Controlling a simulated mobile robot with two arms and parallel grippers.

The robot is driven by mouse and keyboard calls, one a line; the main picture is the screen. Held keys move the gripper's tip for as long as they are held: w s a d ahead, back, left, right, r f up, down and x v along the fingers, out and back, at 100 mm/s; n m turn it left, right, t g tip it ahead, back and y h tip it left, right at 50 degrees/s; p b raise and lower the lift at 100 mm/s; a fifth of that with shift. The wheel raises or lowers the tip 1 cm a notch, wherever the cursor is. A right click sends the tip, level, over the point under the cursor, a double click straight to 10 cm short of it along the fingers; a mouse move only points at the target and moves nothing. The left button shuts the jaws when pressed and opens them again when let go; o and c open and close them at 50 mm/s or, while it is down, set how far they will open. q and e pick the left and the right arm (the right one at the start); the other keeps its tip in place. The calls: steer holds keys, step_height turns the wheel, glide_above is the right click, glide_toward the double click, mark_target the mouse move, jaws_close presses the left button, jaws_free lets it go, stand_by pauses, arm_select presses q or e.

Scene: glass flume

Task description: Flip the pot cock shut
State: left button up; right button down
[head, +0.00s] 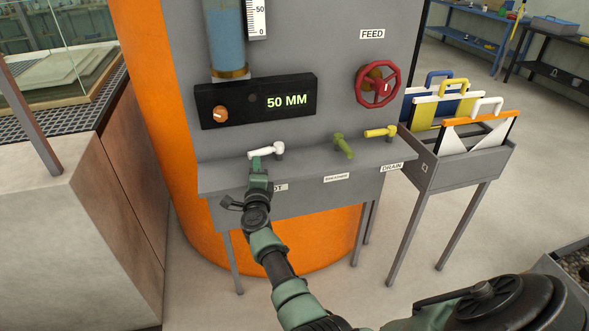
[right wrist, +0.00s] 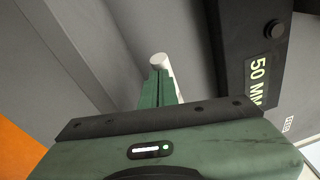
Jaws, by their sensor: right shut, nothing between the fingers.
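The pot cock (head: 268,150) is a white lever on the grey shelf. Its bar points left from the pivot, parallel to the shelf's back panel. My right gripper (head: 259,163) is shut and empty, at the left, free end of the white lever; I cannot tell if it touches. In the right wrist view the closed green fingers (right wrist: 158,88) overlap the white lever (right wrist: 161,63), whose round end shows just beyond the tips. The label (head: 281,188) below is partly hidden by the gripper; only "OT" reads. My left gripper is not in view.
A green lever (head: 344,146) and a yellow drain lever (head: 380,132) stand farther right on the shelf (head: 310,170). Above are a "50 MM" display (head: 256,101) with an orange knob and a red feed wheel (head: 378,85). A rack (head: 458,160) stands right.

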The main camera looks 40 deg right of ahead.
steer(key=shift+w+a, duration=0.15)
steer(key=shift+w, duration=0.45)
steer(key=shift+w+a+b, duration=0.1)
steer(key=shift+w+b, duration=0.35)
steer(key=shift+b, duration=0.05)
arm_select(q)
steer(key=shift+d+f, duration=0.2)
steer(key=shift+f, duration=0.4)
arm_select(e)
steer(key=shift+r, duration=0.1)
steer(key=shift+w+r, duration=0.1)
steer(key=shift+r, duration=0.05)
steer(key=shift+a, duration=0.1)
